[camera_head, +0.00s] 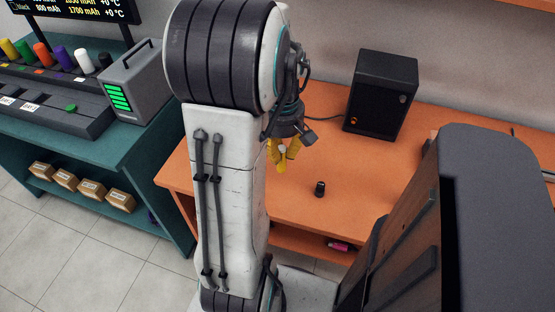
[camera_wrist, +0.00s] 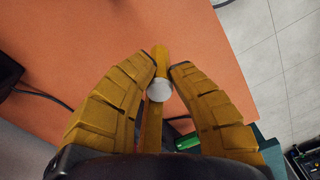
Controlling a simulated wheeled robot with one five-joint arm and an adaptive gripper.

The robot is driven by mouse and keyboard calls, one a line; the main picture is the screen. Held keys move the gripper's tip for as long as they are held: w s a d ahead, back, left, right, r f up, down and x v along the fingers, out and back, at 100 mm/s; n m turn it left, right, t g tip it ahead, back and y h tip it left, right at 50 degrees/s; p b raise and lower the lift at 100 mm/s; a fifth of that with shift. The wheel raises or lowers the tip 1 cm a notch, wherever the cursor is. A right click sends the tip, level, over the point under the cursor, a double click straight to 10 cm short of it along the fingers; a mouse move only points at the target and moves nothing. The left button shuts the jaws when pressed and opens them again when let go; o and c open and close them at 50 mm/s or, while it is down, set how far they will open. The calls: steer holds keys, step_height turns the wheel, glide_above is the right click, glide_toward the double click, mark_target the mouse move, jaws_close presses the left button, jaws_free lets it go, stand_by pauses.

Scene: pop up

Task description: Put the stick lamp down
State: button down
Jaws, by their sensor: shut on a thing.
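My gripper (camera_head: 282,163) has yellow fingers and hangs above the orange table, left of its middle. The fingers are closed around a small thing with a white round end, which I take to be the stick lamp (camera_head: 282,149). In the wrist view my gripper (camera_wrist: 163,72) shows the lamp's white end (camera_wrist: 160,91) between the fingers, almost end-on. The rest of the lamp is hidden by the fingers. I cannot tell exactly how far it is above the table, but it appears clear of it.
The orange table (camera_head: 290,205) holds a small black cylinder (camera_head: 320,188) and a black box (camera_head: 381,95) with an orange light at the back. A teal shelf unit (camera_head: 140,150) with a grey green-lit device (camera_head: 137,82) stands at left. Bare tabletop lies around the cylinder.

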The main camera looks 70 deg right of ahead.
steer(key=shift+w+d+f+b, duration=0.15)
steer(key=shift+w+d+f, duration=0.15)
steer(key=shift+f, duration=0.6)
steer(key=shift+w+d+f+b, duration=0.15)
steer(key=shift+w+d+f, duration=0.1)
steer(key=shift+f, duration=0.6)
steer(key=shift+w+d+f+b, duration=0.2)
steer(key=shift+w+f, duration=0.1)
steer(key=shift+f, duration=0.6)
steer(key=shift+f, duration=0.1)
steer(key=c, duration=1.3)
jaws_free()
steer(key=shift+o, duration=0.2)
step_height(320, 180, up, 12)
steer(key=p, duration=0.2)
steer(key=shift+p, duration=0.35)
